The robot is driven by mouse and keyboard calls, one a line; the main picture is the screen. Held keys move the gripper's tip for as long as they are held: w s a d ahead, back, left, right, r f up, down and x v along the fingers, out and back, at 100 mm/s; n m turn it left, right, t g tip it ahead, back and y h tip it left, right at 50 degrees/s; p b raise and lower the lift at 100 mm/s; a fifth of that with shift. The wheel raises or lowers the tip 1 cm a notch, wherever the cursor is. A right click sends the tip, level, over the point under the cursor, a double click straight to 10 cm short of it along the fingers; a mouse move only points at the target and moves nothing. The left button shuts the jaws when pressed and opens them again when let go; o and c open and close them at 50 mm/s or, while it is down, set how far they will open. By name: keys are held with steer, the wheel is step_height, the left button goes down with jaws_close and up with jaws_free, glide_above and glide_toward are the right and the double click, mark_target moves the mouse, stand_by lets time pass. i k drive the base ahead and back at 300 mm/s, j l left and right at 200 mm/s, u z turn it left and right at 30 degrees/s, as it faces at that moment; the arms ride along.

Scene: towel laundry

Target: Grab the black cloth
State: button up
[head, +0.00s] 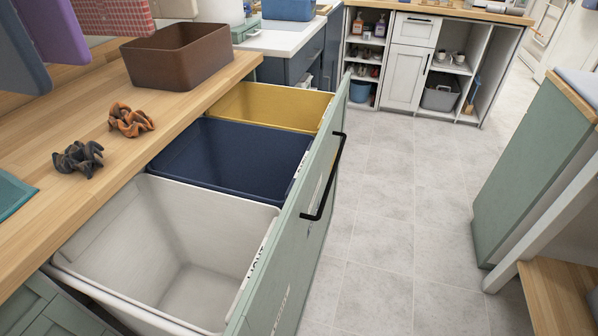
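The black cloth (78,158) lies crumpled on the wooden countertop (60,215), near its front edge, at the left of the head view. It looks dark grey to black. An orange-brown crumpled cloth (131,119) lies just behind it and to the right, apart from it. My gripper does not show in the head view, so its place and state are hidden.
An open drawer below the counter holds a white bin (95,250), a navy bin (235,160) and a yellow bin (270,105). Its green front (300,235) has a black handle. A brown basket (178,57) stands behind the cloths. The tiled floor (390,220) right of the drawer is clear.

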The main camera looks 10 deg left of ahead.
mark_target(80, 156)
steer(key=j+u, duration=0.15)
steer(key=u, duration=0.3)
steer(key=i+j+u, duration=0.1)
steer(key=u, duration=0.35)
steer(key=i+j+u, duration=0.1)
steer(key=u, duration=0.35)
steer(key=i+j+z, duration=0.2)
steer(key=j+z, duration=0.15)
steer(key=j, duration=0.15)
steer(key=k, duration=0.05)
